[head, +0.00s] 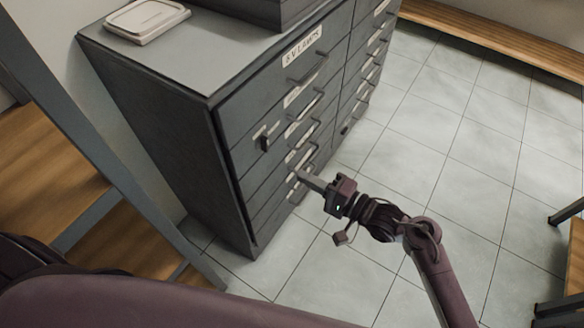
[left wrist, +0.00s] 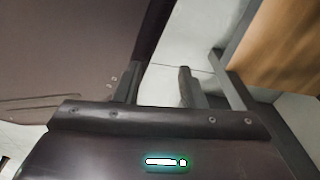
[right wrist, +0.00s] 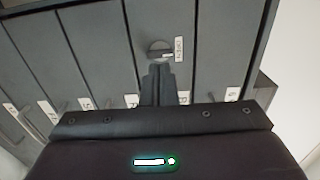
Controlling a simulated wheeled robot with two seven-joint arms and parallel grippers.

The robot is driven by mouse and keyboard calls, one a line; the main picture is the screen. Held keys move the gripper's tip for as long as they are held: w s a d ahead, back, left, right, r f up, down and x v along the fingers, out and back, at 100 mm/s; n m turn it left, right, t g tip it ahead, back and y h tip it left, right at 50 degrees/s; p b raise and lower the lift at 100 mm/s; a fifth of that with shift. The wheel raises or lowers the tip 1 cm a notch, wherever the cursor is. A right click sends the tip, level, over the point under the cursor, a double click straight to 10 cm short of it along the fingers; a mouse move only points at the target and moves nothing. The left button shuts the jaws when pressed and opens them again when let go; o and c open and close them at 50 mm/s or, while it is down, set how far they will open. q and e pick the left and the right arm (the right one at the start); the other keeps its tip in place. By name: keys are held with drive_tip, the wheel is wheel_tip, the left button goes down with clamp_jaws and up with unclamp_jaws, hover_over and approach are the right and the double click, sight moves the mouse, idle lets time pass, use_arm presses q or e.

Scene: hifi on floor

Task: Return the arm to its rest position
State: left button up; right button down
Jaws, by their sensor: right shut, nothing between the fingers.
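My right gripper (head: 303,177) is in front of the dark grey drawer cabinet (head: 160,125), at the height of its lower drawers. In the right wrist view its fingers (right wrist: 158,84) are together with nothing between them, pointing at the cabinet front. Their tips appear close to a round dark knob (right wrist: 159,48) beside a small label; I cannot tell whether they touch it. My left gripper is outside the head view. In the left wrist view its two fingers (left wrist: 158,88) stand apart with an empty gap.
A white device (head: 147,20) lies on the cabinet top beside a dark box (head: 262,8). A wooden shelf unit (head: 45,165) stands left. A wooden bench (head: 500,40) runs along the back. Tiled floor (head: 455,160) is clear right of the cabinet; other furniture (head: 575,255) stands at the right edge.

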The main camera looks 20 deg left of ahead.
use_arm(q)
drive_tip(key=shift+d, duration=0.15)
use_arm(e)
drive_tip(key=shift+s+d, duration=0.15)
drive_tip(key=shift+d, duration=0.35)
